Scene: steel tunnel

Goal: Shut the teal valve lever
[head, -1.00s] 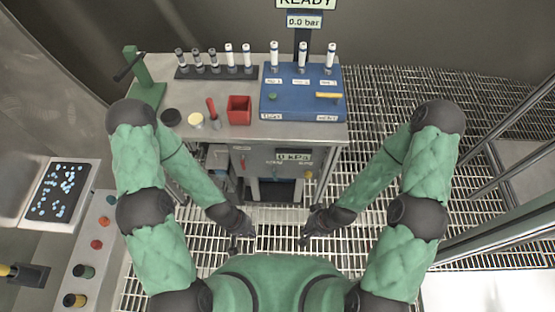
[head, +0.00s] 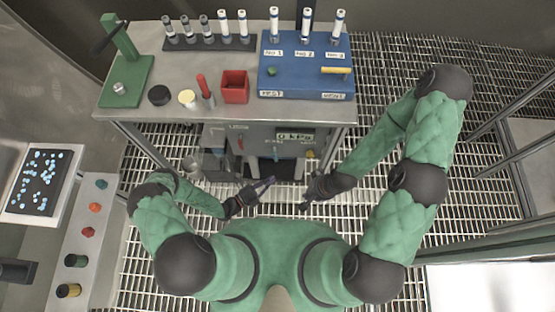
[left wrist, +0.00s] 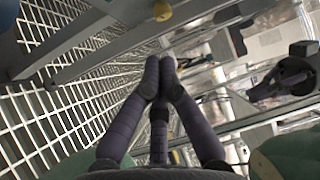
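The teal lever (head: 276,153) shows as a small upright teal strip on the front of the cabinet under the bench in the head view, below the "0 kPa" display (head: 294,135). Its exact angle is too small to tell. My left gripper (head: 272,181) is just in front of and below it, apart from it, pointing up and right. In the left wrist view its fingers (left wrist: 160,72) meet at the tips with nothing between them. I cannot make out the teal lever in that view. My right gripper (head: 304,206) hangs lower and to the right, its fingers too small to read.
A red lever (head: 241,143) and a yellow knob (head: 310,154) flank the teal lever on the cabinet front. The bench (head: 205,80) above overhangs and holds a red box (head: 235,87), a blue rack (head: 300,83) and a green stand (head: 126,82). Grated floor lies around me.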

